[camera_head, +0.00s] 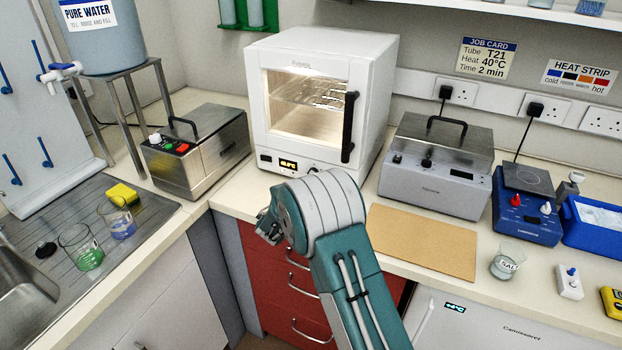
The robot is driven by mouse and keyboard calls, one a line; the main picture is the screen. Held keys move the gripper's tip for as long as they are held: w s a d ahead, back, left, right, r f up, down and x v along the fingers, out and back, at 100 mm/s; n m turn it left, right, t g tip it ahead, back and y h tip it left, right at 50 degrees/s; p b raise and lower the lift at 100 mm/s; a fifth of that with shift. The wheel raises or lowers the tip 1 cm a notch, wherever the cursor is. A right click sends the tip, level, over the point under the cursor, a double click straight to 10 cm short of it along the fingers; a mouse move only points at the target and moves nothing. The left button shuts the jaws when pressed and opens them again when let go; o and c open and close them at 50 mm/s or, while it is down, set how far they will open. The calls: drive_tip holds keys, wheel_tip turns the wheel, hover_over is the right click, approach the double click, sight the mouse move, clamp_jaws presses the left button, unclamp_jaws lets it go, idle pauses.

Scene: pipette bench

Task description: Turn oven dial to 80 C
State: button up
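The white oven (375,58) stands at the back of the bench with its glass door (305,100) shut. The black door handle (349,127) is on the right. A small lit display (288,166) sits on the strip below the door; its digits are too small to read surely. A small dark dial (313,170) is right of the display, partly hidden by my arm. My gripper (268,228) is in front of and below the oven, apart from it. My own arm hides most of it, so its fingers and any gap are unclear.
A steel water bath (200,150) stands left of the oven and another steel unit (436,190) right. A tan board (422,241) and salt beaker (507,262) lie on the right bench. The job card (486,58) reads Heat 40°C. Red drawers (275,262) are below the oven.

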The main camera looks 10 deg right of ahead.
drive_tip(key=v, duration=0.9)
drive_tip(key=shift+f, duration=0.1)
drive_tip(key=n, duration=0.6)
drive_tip(key=shift+w, duration=0.2)
drive_tip(key=n, duration=0.4)
drive_tip(key=shift+w+d, duration=0.1)
drive_tip(key=shift+w, duration=0.05)
drive_tip(key=n, duration=0.3)
drive_tip(key=shift+w+r+n, duration=0.1)
drive_tip(key=shift+r+n, duration=0.1)
drive_tip(key=shift+n, duration=0.2)
drive_tip(key=shift+w+d, duration=0.2)
drive_tip(key=shift+w, duration=0.1)
drive_tip(key=x, duration=1)
